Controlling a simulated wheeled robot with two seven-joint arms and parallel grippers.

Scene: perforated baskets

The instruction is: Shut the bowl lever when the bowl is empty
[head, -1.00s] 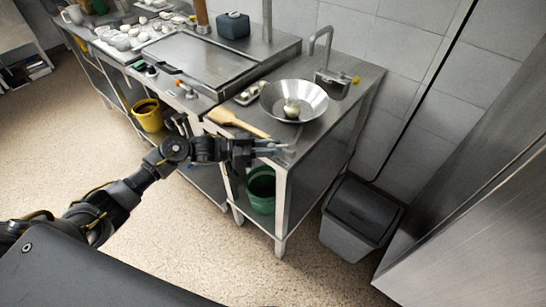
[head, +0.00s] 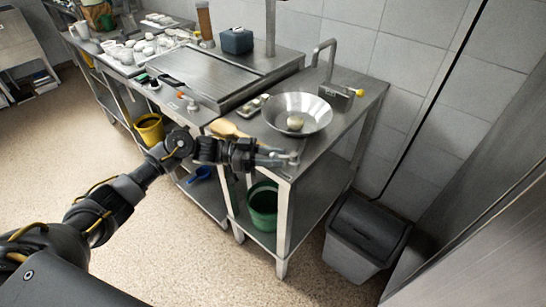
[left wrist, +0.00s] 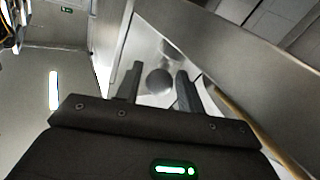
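A wide shallow metal bowl (head: 317,122) sits on the steel counter by the tap in the head view. It is not empty: a pale, rounded lump (head: 295,122) lies in it. My left gripper (head: 278,157) is at the counter's front edge, in front of and below the bowl, its fingers pointing right. In the left wrist view its two fingers (left wrist: 159,88) stand apart, with a dark round knob (left wrist: 159,80) showing between or just beyond them. I cannot tell whether they touch it, or whether it is the bowl lever. My right gripper is out of view.
A metal tap (head: 322,65) stands behind the bowl, and a wooden paddle (head: 226,128) lies left of it. A green bucket (head: 263,208) is on the shelf below. A grey bin (head: 366,235) stands right of the counter. Open floor lies at the front left.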

